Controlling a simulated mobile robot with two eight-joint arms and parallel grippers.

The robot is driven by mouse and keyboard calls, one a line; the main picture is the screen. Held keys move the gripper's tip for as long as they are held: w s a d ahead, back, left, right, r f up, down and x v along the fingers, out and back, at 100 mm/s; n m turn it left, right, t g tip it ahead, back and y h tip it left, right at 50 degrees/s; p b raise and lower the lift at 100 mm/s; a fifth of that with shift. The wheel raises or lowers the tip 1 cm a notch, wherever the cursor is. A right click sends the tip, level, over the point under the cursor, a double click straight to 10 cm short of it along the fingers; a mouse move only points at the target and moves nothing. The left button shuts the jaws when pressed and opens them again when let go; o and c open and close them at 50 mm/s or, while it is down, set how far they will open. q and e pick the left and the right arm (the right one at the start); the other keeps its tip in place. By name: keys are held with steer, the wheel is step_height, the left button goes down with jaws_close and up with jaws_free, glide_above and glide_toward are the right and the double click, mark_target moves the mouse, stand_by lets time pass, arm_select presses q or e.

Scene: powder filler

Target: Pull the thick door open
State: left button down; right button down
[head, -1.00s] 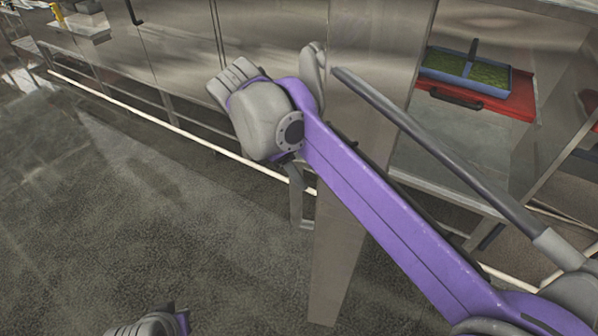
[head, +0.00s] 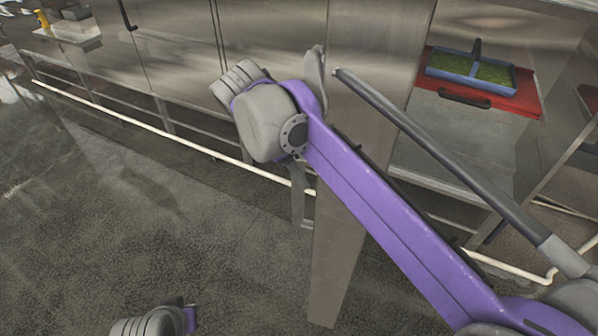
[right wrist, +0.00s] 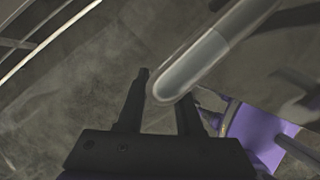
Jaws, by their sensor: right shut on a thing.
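The thick door (head: 362,130) is a brushed metal panel in the head view. It stands swung out from the cabinet, and the opening shows to its right. My right arm crosses in front of it. My right gripper (right wrist: 165,90) is shut on a grey rounded bar, the door handle (right wrist: 192,68), whose end lies between the two dark fingers in the right wrist view. In the head view the right wrist hides these fingers. Only a grey and purple part of my left arm shows at the bottom edge; its fingers are out of frame.
Inside the opening, a blue tray (head: 513,80) with green contents sits on a red board (head: 530,100) on a metal shelf (head: 430,130). Closed metal cabinet fronts (head: 175,60) run to the left. A pale rail (head: 110,114) runs low along them. The dark floor (head: 90,230) at left is clear.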

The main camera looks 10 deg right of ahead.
arm_select(q)
steer(key=shift+w+a, duration=0.15)
arm_select(e)
steer(key=shift+w+a, duration=0.15)
steer(key=shift+a, duration=0.05)
steer(key=c, duration=0.6)
jaws_free()
arm_select(q)
steer(key=shift+w+r+p, duration=0.45)
steer(key=shift+r+p, duration=0.05)
steer(key=shift+r, duration=0.3)
arm_select(e)
steer(key=v, duration=1)
steer(key=shift+a+r, duration=0.1)
steer(key=shift+r, duration=0.25)
arm_select(q)
steer(key=shift+s, duration=0.1)
